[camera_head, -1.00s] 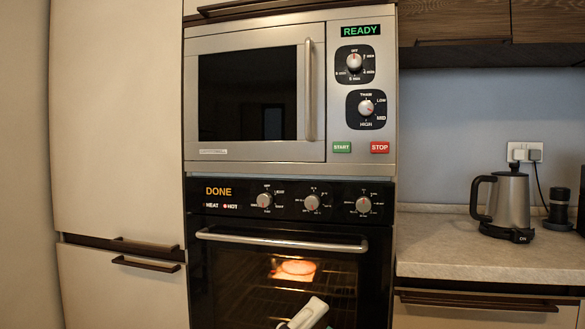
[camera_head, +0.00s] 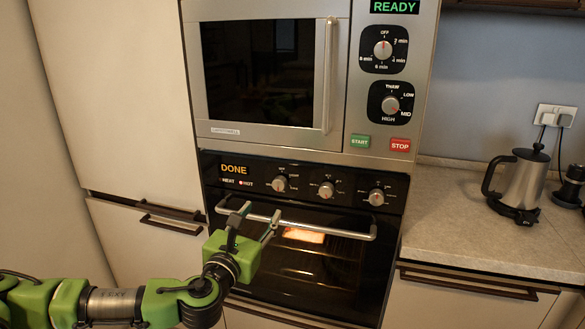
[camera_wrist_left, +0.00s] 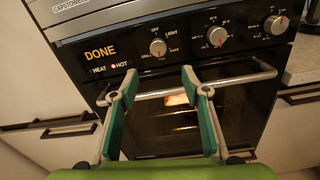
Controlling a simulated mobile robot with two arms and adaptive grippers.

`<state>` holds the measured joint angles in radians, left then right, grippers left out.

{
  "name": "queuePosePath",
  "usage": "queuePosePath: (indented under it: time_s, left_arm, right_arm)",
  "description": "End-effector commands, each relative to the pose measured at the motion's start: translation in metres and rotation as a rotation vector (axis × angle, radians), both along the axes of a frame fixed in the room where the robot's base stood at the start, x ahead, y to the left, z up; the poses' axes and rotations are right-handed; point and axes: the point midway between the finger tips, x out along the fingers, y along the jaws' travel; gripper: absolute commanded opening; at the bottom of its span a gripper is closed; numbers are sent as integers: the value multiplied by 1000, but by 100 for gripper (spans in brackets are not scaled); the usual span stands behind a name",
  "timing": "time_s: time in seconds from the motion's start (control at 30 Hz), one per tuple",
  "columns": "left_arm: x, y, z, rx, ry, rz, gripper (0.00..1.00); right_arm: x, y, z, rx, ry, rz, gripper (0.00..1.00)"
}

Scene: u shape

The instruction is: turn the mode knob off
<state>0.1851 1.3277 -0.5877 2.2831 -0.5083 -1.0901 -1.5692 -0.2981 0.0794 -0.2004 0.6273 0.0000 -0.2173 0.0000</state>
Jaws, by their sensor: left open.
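The mode knob (camera_head: 280,184) is the leftmost of three grey knobs on the black oven panel. In the left wrist view the mode knob (camera_wrist_left: 158,47) has an OFF label above it and a LIGHT label at its upper right. Its red mark sits low on the dial, away from OFF. My left gripper (camera_head: 257,214) is open and empty, in front of the oven handle and below the knob in the picture. In the left wrist view my left gripper (camera_wrist_left: 160,74) has its two fingers apart, with the knob above and between their tips. My right gripper is not in view.
The oven handle (camera_head: 300,222) crosses the door just below the panel, close to my fingers. The oven display (camera_head: 234,170) reads DONE. A microwave (camera_head: 270,75) is above. A kettle (camera_head: 522,180) stands on the right counter (camera_head: 450,210). Cabinet handles (camera_head: 170,225) stick out at left.

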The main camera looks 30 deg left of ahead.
Motion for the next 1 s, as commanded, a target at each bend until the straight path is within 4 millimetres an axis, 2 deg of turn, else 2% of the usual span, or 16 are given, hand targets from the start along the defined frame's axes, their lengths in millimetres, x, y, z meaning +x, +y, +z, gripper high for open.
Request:
queuePosePath:
  time_s: [0.07,0.17,0.7,1.0]
  left_arm:
    - [2,5,3,17,2,12,43]
    - [10,7,3,16,-1,13,43]
    - [108,32,4,11,-1,10,43]
    - [132,38,1,12,1,8,43]
  right_arm:
    - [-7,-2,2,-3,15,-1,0]
    - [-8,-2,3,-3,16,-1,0]
    - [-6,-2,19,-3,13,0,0]
    - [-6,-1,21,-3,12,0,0]
